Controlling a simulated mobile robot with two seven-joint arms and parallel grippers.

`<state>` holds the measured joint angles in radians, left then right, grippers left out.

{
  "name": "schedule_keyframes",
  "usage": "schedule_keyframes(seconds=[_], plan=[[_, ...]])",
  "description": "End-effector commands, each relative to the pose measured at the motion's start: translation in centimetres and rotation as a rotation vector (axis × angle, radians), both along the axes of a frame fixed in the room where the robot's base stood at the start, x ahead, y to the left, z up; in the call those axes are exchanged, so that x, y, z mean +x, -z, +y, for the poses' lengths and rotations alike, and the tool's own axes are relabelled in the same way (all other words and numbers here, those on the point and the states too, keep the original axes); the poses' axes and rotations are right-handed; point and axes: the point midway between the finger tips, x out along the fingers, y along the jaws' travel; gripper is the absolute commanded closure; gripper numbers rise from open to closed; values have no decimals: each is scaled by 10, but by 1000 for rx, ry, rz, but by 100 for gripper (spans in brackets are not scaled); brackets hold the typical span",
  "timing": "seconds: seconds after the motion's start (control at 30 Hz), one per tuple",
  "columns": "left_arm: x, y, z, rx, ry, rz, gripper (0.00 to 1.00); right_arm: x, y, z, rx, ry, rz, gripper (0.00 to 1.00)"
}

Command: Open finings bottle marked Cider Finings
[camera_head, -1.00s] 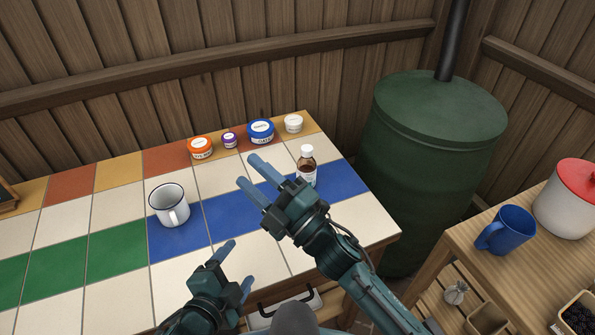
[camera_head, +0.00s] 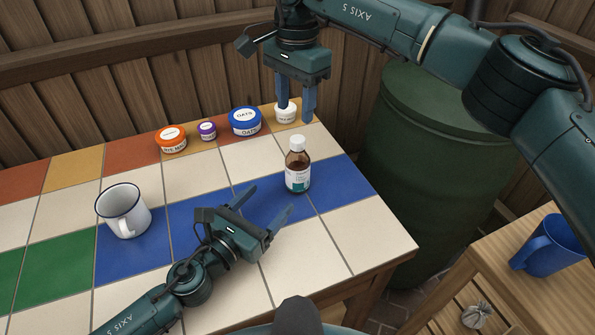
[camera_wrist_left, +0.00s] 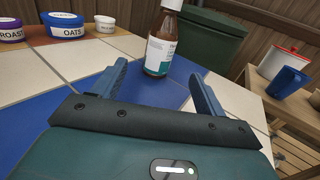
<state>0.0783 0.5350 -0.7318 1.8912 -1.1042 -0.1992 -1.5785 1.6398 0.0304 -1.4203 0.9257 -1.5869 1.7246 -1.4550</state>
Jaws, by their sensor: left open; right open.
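A brown bottle (camera_head: 297,170) with a white cap and a white and teal label stands upright on the blue tiles near the table's right side; its label text is too small to read. It also shows in the left wrist view (camera_wrist_left: 162,45), ahead of and between my left fingers. My left gripper (camera_head: 270,199) is open and empty, low over the tiles, pointing toward the bottle with a gap between. My right gripper (camera_head: 295,116) is open, pointing down at the back of the table, its fingers on either side of a small white jar (camera_head: 286,114); I cannot tell if they touch it.
An orange jar (camera_head: 171,140), a small purple jar (camera_head: 207,131) and a blue oats tub (camera_head: 245,121) line the table's back. A white mug (camera_head: 124,212) stands at left. A green barrel (camera_head: 425,160) and a wooden shelf with a blue mug (camera_head: 550,247) are at right.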

Motion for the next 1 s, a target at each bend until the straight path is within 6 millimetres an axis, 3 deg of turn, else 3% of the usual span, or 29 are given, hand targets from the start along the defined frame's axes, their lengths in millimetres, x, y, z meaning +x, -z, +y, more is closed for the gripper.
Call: schedule_keyframes(seconds=[0.23, 0.7, 1.0], plan=[[19, -1, -13, 14, 4, -14, 27, 3, -4, -5, -25, -1, -11, 54], [91, -1, -61, 11, 3, -9, 27, 2, -4, -4, -20, -1, -10, 54], [109, 0, -73, 12, 3, -9, 27, 2, -4, -4, -20, -1, -10, 54]])
